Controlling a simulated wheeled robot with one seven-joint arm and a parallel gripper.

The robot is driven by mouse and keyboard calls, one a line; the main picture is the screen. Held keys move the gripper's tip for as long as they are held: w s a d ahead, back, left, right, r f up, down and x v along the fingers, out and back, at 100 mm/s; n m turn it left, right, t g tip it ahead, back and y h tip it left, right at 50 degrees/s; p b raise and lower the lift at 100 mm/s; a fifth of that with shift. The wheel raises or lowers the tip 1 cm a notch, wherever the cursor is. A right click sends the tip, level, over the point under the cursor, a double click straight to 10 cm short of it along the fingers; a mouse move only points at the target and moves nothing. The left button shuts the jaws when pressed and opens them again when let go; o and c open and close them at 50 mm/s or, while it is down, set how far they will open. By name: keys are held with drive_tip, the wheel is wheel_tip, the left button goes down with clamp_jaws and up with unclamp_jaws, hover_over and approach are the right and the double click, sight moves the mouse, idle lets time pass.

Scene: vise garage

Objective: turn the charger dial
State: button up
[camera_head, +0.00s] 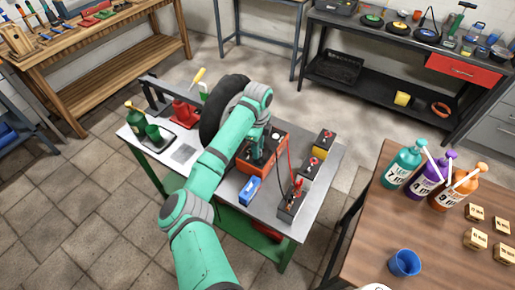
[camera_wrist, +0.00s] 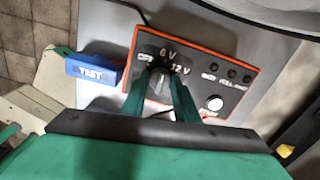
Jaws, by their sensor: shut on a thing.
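The battery charger (camera_head: 250,161) is an orange box with a dark panel on the metal worktable, partly hidden by my arm in the head view. In the wrist view its panel (camera_wrist: 223,92) shows "6 V" and "12 V" marks, small round lights and a white round gauge or button. The grey charger dial (camera_wrist: 158,84) sits below these marks. My gripper (camera_wrist: 157,95) has its two green fingers shut on the dial, one on each side. The dial's pointer direction is hard to read.
A blue "TEST" block (camera_wrist: 95,72) lies beside the charger; it also shows in the head view (camera_head: 250,190). Batteries (camera_head: 291,200) with red clamps and cables stand to the right. A black tire (camera_head: 218,108) stands behind. A brown table (camera_head: 375,225) with bottles is at the right.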

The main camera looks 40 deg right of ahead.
idle(0.3)
drive_tip(key=o, duration=1.1)
drive_tip(key=shift+c, duration=0.2)
drive_tip(key=shift+w, duration=0.1)
drive_tip(key=shift+r, duration=0.1)
drive_tip(key=shift+a+r, duration=0.15)
drive_tip(key=shift+r, duration=0.15)
wheel_tip(320, 180, up, 10)
